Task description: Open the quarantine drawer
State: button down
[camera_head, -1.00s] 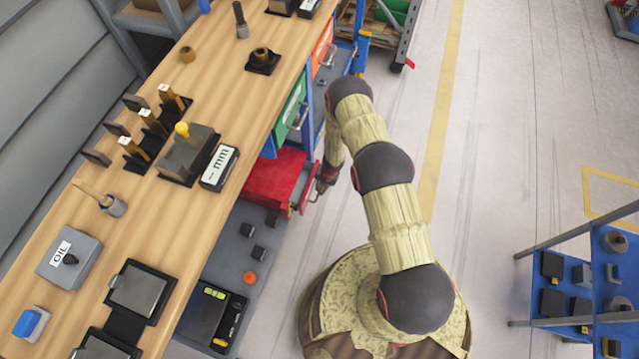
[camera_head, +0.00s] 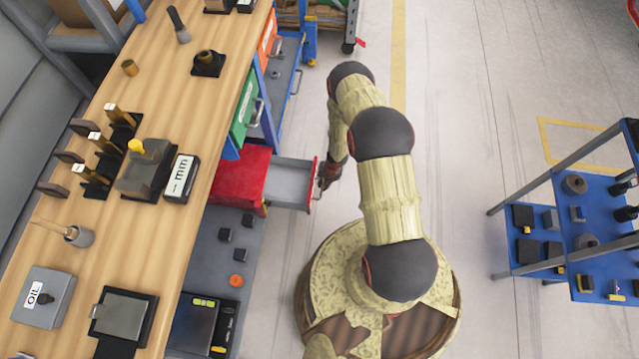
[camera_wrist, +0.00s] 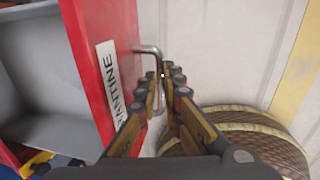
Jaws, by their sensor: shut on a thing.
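The quarantine drawer (camera_head: 285,181) is pulled out of its red cabinet (camera_head: 240,178) under the bench, and its grey inside shows. In the wrist view its red front (camera_wrist: 88,60) carries a white label (camera_wrist: 112,82) with the letters "ANTINE" readable. A metal bar handle (camera_wrist: 152,52) stands out from that front. My gripper (camera_wrist: 163,82) is shut on the handle, with a finger on each side of it.
A wooden bench (camera_head: 160,90) with tools runs above the drawer. A green drawer (camera_head: 245,108) and an orange one (camera_head: 267,35) sit farther back. A blue shelf cart (camera_head: 560,215) stands at right.

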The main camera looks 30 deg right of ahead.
jog(key=c, duration=2.2)
grip_release()
jog(key=r, duration=0.4)
jog(key=d+r, duration=0.1)
jog(key=r, duration=0.2)
jog(key=s+r, duration=0.1)
jog(key=r, duration=0.3)
jog(key=shift+s+d+r, duration=0.1)
jog(key=shift+d+r, duration=0.25)
jog(key=shift+d, duration=0.05)
